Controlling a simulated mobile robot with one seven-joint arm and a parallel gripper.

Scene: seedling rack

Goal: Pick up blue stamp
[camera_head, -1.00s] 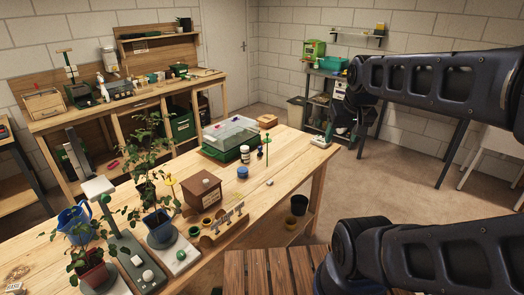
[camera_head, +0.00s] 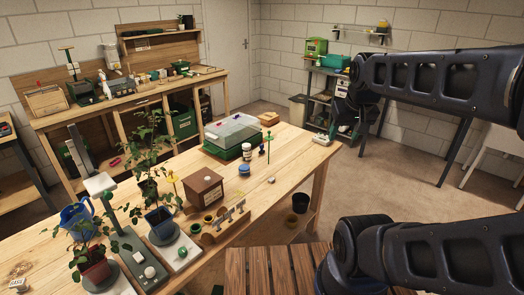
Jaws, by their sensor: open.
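A small dark-blue-handled piece (camera_head: 262,146), which looks like the blue stamp, stands upright near the far right end of the wooden bench (camera_head: 282,185). A low round blue tin (camera_head: 244,170) lies nearer. My gripper (camera_head: 346,124) hangs dark at the wrist, right of the bench in the picture, apart from the stamp. It is open; its fingers are hard to tell from the dark background.
A clear-lidded green propagator (camera_head: 231,131) stands behind the stamp. A brown box (camera_head: 203,189), a row of small pots and potted seedlings (camera_head: 161,221) fill the bench's left part. A grey pebble-like piece (camera_head: 271,180) lies near the right edge. Bare wood surrounds it.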

